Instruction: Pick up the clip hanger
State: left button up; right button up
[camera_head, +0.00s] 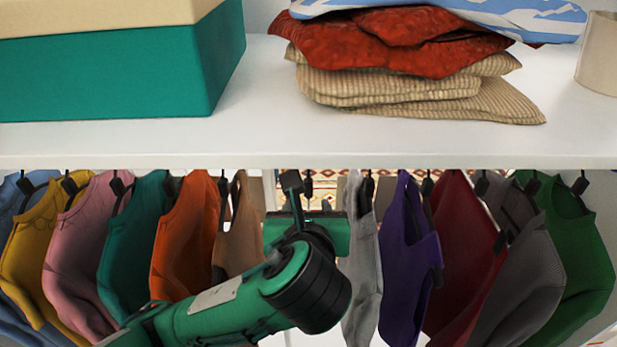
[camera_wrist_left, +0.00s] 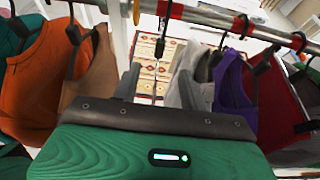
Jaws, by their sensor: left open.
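A bare dark hanger (camera_wrist_left: 161,46), which looks like the clip hanger, hangs from the metal rail in the gap between a brown garment and a grey one. Its thin dark upper part (camera_head: 308,186) also shows in the head view; its lower part is hard to make out. My left gripper (camera_wrist_left: 162,90) is open and empty, its two grey fingers spread to either side below the hanger's hook. In the head view my green left arm reaches up to this gap, and its wrist hides much of the left gripper (camera_head: 310,192). My right gripper is not in view.
Garments hang close on both sides, including a brown one (camera_head: 239,230), a grey one (camera_head: 362,270) and a purple one (camera_head: 405,265). The white shelf (camera_head: 260,140) lies above, bearing a green box (camera_head: 120,75) and folded clothes (camera_head: 400,90). The metal rail (camera_wrist_left: 230,22) crosses above the gripper.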

pick_arm(q)
jog(key=p, duration=0.2)
send_near(308, 185)
jog(key=w, duration=0.2)
jog(key=shift+x, duration=1.05)
jog(key=shift+w+f, duration=0.3)
jog(key=shift+w, duration=0.15)
jog(key=p+x, duration=0.3)
jog(key=shift+w+f, duration=0.3)
jog(key=shift+f, duration=0.05)
jog(key=shift+w+f, duration=0.3)
jog(key=shift+w, duration=0.1)
grip_shut()
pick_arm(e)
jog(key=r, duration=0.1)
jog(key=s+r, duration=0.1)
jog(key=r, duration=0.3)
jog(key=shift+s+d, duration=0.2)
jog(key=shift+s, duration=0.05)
